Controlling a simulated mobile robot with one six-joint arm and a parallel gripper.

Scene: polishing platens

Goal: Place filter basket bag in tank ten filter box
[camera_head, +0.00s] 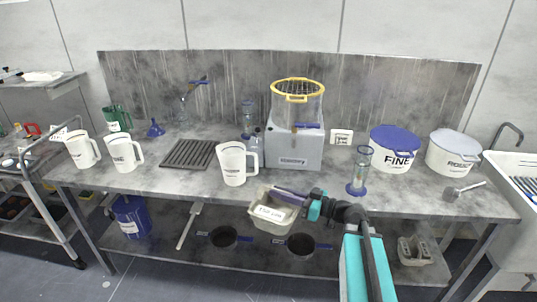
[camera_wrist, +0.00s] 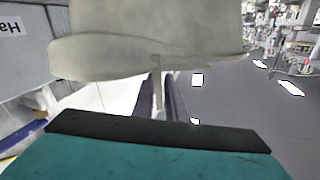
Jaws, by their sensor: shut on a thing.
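My gripper (camera_head: 292,194) is shut on a pale grey-beige basket-like container (camera_head: 262,220) with a white label, probably the filter basket bag. The label is too small to read. It hangs in front of the bench's front edge, apart from the bench. In the wrist view the held container (camera_wrist: 150,45) fills the top, with its rounded lip towards me. The dark fingers of my gripper (camera_wrist: 166,95) close on a thin upright part below it. I cannot pick out a tank ten filter box in either view.
The steel bench (camera_head: 335,180) carries white jugs (camera_head: 232,165), a grey machine with a yellow-rimmed clear top (camera_head: 297,105), a glass cylinder (camera_head: 361,170) and lidded tubs (camera_head: 394,150). Dark pans (camera_head: 300,244) and a beige container (camera_head: 414,251) sit on the lower shelf. A sink is at right.

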